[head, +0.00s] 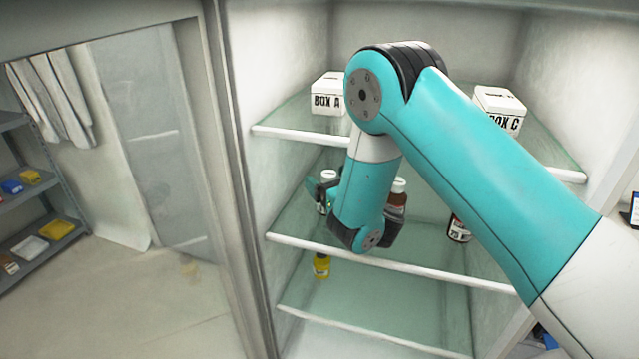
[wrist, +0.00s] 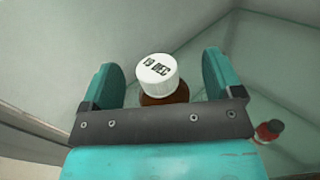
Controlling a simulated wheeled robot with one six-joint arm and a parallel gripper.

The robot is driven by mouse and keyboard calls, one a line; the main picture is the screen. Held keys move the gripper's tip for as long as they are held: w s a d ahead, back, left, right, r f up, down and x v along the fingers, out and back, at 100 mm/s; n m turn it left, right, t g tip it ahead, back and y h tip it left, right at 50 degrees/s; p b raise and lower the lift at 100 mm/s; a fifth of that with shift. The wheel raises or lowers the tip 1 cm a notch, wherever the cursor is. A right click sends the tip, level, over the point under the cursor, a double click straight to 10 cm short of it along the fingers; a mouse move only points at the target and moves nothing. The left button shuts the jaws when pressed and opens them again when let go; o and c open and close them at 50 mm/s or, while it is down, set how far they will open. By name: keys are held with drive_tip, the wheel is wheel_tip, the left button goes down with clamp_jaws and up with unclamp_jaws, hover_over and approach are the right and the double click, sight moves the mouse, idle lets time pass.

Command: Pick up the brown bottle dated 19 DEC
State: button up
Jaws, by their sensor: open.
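The brown bottle (wrist: 164,97) has a white cap printed 19 DEC. In the wrist view it stands between my gripper's two teal fingers, with clear gaps on both sides, so my gripper (wrist: 172,82) is open and not touching it. The lower body of the bottle is hidden by the gripper's dark plate. In the head view my gripper (head: 322,190) is at the middle shelf, partly hidden by my arm. A white-capped bottle (head: 328,175) shows at the fingers there; its date cannot be read.
Another brown bottle (head: 397,203) stands behind my arm, and a dark labelled bottle (head: 460,229) stands further right. BOX A (head: 327,98) and BOX C (head: 502,108) sit on the upper shelf. A yellow bottle (head: 321,266) is lower down. A red-topped bottle (wrist: 268,131) lies right of the gripper.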

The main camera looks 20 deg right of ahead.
drive_tip(key=shift+w, duration=0.1)
drive_tip(key=shift+c, duration=0.5)
drive_tip(key=c, duration=1)
drive_tip(key=shift+r, duration=0.15)
